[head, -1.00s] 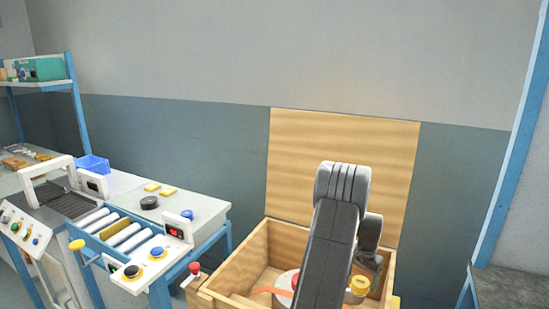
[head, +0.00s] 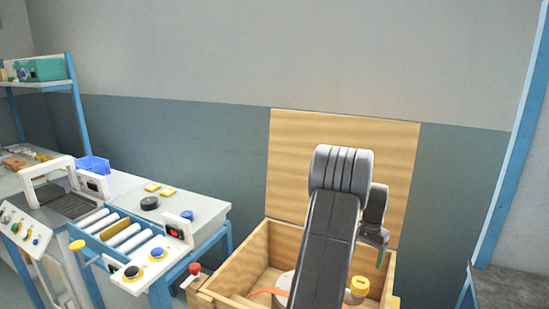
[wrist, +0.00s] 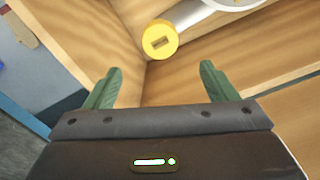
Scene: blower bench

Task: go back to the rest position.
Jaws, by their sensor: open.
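My gripper (wrist: 158,85) shows in the wrist view with its two green fingers wide apart and nothing between them. Beyond the fingertips is a yellow cap (wrist: 160,40) with a slot, inside the wooden crate. In the head view my arm reaches over the open wooden crate (head: 255,250), and the gripper (head: 380,252) is partly hidden behind my arm, above the yellow cap (head: 358,287). A white round part (head: 285,281) lies in the crate, partly hidden by my arm.
The crate's raised lid (head: 290,165) stands behind my arm. To the left is a bench (head: 205,211) with a roller conveyor (head: 122,233), a blue bin (head: 93,165) and a red knob (head: 195,268). A grey surface (head: 505,288) is at the right.

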